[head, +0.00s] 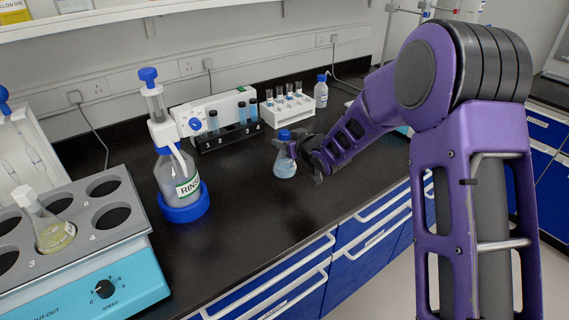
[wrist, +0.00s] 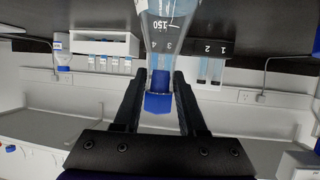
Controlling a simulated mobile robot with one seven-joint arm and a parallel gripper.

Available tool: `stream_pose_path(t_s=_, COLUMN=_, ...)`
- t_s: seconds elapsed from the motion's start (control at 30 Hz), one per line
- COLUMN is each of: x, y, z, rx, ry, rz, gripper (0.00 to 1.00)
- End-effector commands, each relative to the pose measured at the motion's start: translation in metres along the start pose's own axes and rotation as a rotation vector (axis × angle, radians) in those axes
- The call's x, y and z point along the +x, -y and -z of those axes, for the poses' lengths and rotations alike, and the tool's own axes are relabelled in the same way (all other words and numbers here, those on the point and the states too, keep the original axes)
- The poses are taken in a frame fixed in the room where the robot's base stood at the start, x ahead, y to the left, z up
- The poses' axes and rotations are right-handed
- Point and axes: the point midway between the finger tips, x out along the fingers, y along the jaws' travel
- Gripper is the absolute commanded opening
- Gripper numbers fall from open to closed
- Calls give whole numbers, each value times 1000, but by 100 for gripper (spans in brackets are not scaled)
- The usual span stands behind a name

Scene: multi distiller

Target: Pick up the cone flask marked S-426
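A cone flask (head: 285,167) with a blue cap and pale blue liquid stands upright on the black bench. In the wrist view, which is upside down, the flask (wrist: 168,30) shows a 150 graduation; no S-426 marking is legible. My gripper (head: 300,150) is beside its upper part in the head view. In the wrist view my gripper (wrist: 159,80) has one finger on each side of the blue cap and neck, with narrow gaps visible. It looks open around them. Another cone flask (head: 53,232) with yellowish liquid sits in the shaker at the left.
Behind the flask are a black tube rack (head: 228,139) and a white tube rack (head: 288,112). A small blue-capped bottle (head: 321,92) stands farther back. A large rinse bottle (head: 178,178) stands left of the flask. The bench is clear in front.

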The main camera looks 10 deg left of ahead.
Motion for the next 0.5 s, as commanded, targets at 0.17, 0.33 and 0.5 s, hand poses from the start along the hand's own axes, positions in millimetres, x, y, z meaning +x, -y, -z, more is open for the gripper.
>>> stream_pose_path(t_s=0.17, x=0, y=0, z=0, rx=0, ry=0, rz=0, gripper=0)
stream_pose_path(t_s=0.33, x=0, y=0, z=0, rx=0, ry=0, rz=0, gripper=0)
stream_pose_path(t_s=0.5, x=0, y=0, z=0, rx=0, ry=0, rz=0, gripper=0)
